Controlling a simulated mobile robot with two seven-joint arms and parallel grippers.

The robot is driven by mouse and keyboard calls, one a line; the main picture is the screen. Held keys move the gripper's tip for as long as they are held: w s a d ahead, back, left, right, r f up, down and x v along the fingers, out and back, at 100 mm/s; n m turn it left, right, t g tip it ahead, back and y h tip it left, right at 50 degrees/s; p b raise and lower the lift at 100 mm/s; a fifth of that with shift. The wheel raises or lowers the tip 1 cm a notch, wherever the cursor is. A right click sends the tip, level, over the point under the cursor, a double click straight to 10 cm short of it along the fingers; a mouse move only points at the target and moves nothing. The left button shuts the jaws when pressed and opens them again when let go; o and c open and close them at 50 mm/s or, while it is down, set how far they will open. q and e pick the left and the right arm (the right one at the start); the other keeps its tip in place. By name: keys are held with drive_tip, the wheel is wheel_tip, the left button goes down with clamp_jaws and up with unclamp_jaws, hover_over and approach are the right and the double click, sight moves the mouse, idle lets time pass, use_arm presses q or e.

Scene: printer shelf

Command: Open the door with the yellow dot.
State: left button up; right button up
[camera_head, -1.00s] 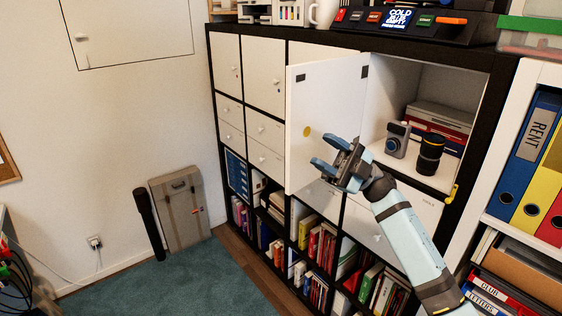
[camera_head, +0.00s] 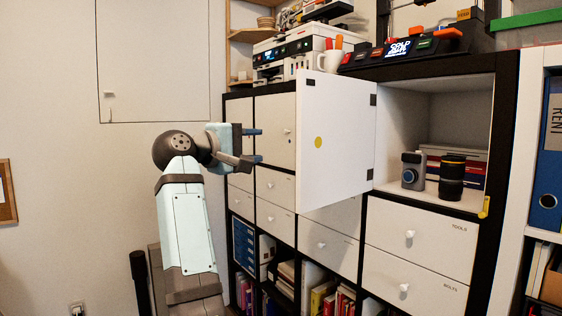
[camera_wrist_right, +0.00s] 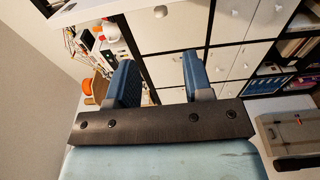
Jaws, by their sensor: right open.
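The white door (camera_head: 345,150) with the yellow dot (camera_head: 318,142) stands swung open, attached at the left side of its compartment. Its face with the dot is toward the head camera. The open compartment (camera_head: 430,110) shows a small camera (camera_head: 413,170), a black lens (camera_head: 452,178) and stacked books (camera_head: 470,165). My right gripper (camera_head: 258,145) is open and empty, left of the door's free edge in the picture. In the right wrist view my gripper's two blue fingers (camera_wrist_right: 158,72) stand apart with nothing held between them. My left gripper is not in view.
Closed white doors (camera_head: 275,130) lie behind the gripper. Drawers (camera_head: 405,280) with white knobs are below the compartment. A printer (camera_head: 295,50), a mug (camera_head: 330,60) and a control panel (camera_head: 400,50) stand on top of the shelf. A binder (camera_head: 548,160) stands at right.

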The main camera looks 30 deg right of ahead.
sight(298, 142)
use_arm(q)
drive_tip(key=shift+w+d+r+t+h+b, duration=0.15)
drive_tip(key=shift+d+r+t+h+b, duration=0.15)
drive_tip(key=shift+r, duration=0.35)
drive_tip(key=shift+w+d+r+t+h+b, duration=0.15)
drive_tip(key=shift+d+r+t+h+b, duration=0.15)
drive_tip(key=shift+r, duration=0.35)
use_arm(e)
drive_tip(key=shift+w+d, duration=0.45)
drive_tip(key=shift+d, duration=1.8)
drive_tip(key=shift+w+d, duration=0.5)
drive_tip(key=shift+d, duration=1.8)
drive_tip(key=shift+w+d, duration=0.45)
drive_tip(key=shift+d, duration=1.8)
clamp_jaws()
